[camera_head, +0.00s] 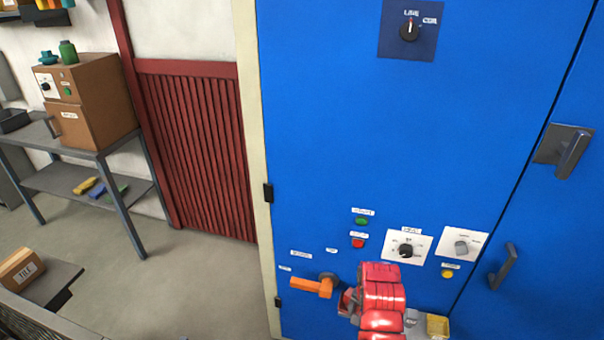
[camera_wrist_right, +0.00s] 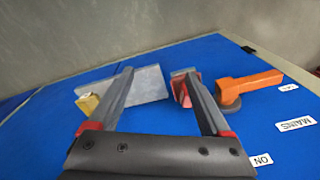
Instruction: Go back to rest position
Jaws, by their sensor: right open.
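The tall blue cabinet (camera_head: 400,130) fills the right of the head view. My right gripper (camera_head: 348,303), on a red arm at the bottom, is in front of its lower panel. In the right wrist view my right gripper (camera_wrist_right: 159,76) is open, with nothing between its fingers. An orange lever handle (camera_head: 308,286) points left on the panel, just left of the gripper. It also shows in the wrist view (camera_wrist_right: 262,83), beside the right finger with a gap visible. My left gripper is out of view.
Green (camera_head: 361,221) and red buttons (camera_head: 358,243) and a black knob (camera_head: 405,250) sit above the arm. A grey door handle (camera_head: 503,266) juts out at right. A grey and yellow fitting (camera_head: 437,325) is beside the arm. The floor (camera_head: 200,285) at left is clear.

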